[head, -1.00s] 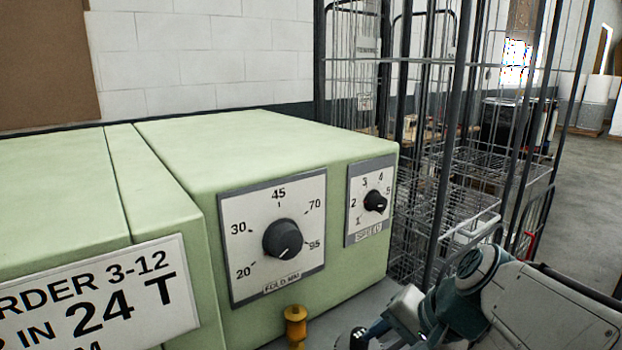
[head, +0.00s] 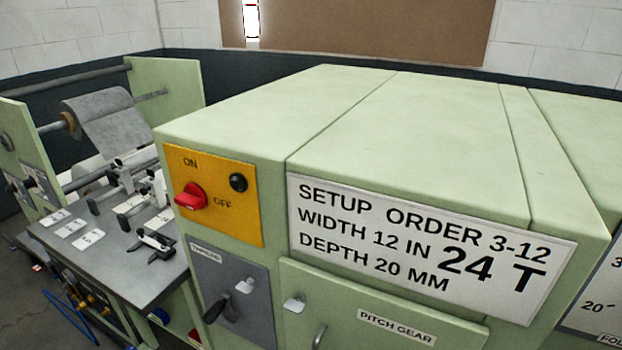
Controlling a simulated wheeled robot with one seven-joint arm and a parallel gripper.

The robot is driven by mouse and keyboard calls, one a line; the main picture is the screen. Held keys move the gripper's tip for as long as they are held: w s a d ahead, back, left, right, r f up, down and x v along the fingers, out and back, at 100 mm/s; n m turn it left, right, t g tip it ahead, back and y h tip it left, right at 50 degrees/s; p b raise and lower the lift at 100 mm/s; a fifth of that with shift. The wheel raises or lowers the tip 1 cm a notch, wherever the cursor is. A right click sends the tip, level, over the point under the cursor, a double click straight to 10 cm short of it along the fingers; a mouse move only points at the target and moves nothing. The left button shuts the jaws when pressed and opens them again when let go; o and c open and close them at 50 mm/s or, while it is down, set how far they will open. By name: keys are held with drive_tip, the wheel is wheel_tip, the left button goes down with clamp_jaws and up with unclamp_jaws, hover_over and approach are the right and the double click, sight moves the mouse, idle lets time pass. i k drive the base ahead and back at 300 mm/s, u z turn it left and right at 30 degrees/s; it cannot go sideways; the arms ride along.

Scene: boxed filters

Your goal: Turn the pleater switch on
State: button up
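The pleater switch is a red rotary knob (head: 190,196) on a yellow plate (head: 217,225), on the front of the pale green machine (head: 400,120). The plate reads ON at the top and OFF to the right of the knob. The knob's grip lies roughly sideways; I cannot tell surely which label it points to. A small round black part (head: 238,182) sits on the same plate. My gripper is not in view, and nothing covers the switch.
Below the yellow plate is a grey panel with a black lever (head: 222,308). A PITCH GEAR door (head: 380,320) and a setup order sign (head: 420,245) are to the right. At left is a grey table (head: 100,255) with clamps and cards, behind it a roll (head: 110,122).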

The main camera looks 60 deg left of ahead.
sight(193, 197)
drive_tip(key=u, duration=2.75)
drive_tip(key=k, duration=0.35)
drive_tip(key=u, duration=0.5)
drive_tip(key=i, duration=0.8)
drive_tip(key=z, duration=0.3)
